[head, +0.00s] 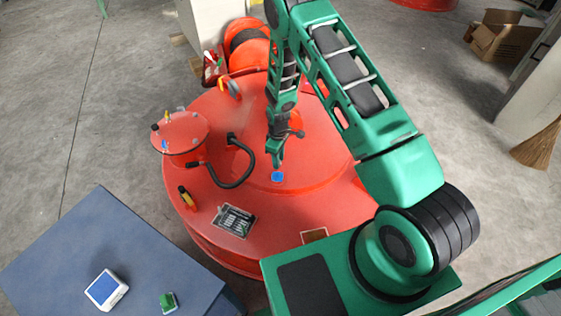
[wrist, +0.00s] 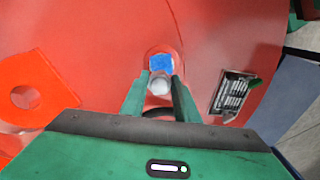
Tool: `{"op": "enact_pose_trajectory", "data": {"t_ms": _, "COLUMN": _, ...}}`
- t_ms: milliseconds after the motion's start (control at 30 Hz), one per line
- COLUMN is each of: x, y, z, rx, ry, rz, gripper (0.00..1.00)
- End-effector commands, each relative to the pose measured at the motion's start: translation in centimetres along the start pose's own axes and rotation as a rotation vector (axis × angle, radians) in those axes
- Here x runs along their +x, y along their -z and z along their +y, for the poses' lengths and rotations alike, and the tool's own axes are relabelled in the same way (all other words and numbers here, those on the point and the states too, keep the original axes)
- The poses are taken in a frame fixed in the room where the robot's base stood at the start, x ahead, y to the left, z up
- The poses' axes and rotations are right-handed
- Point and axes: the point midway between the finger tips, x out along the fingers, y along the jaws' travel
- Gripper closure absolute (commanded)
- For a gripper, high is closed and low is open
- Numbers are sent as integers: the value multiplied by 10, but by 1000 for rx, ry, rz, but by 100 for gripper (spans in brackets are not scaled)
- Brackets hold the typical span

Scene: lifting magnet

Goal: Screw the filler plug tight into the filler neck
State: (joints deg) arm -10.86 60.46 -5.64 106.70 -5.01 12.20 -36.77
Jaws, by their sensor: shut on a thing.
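My gripper (head: 277,166) points down over the red magnet's round top (head: 318,170). In the wrist view its two fingers (wrist: 162,76) are close together at a small blue square-topped piece, which looks like the filler plug (wrist: 161,62). The blue piece (head: 278,177) shows right at the fingertips in the head view. A reddish ring around it in the wrist view looks like the filler neck (wrist: 152,51). A pale grey round part (wrist: 158,86) shows between the fingers; I cannot tell what it is. The thread and seating are hidden.
A black hose (head: 238,183) curves left of my gripper. A raised red disc (head: 180,133) and a dark label plate (head: 233,221) are on the magnet. A blue-grey table (head: 100,240) stands front left, bearing a blue-and-white device (head: 106,289) and a green block (head: 168,302).

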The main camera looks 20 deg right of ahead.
Motion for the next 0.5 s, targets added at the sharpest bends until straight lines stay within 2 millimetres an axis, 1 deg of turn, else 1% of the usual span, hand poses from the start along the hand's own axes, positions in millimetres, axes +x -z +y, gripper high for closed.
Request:
{"op": "enact_pose_trajectory", "data": {"t_ms": 33, "x": 7, "y": 1, "z": -1, "rx": -18, "ry": 0, "rz": -1, "gripper": 94}}
{"op": "enact_pose_trajectory", "data": {"t_ms": 133, "x": 12, "y": 2, "z": -2, "rx": -41, "ry": 0, "rz": 0, "gripper": 94}}
{"op": "enact_pose_trajectory", "data": {"t_ms": 500, "x": 13, "y": 1, "z": -2, "rx": -44, "ry": -1, "rz": 0, "gripper": 94}}
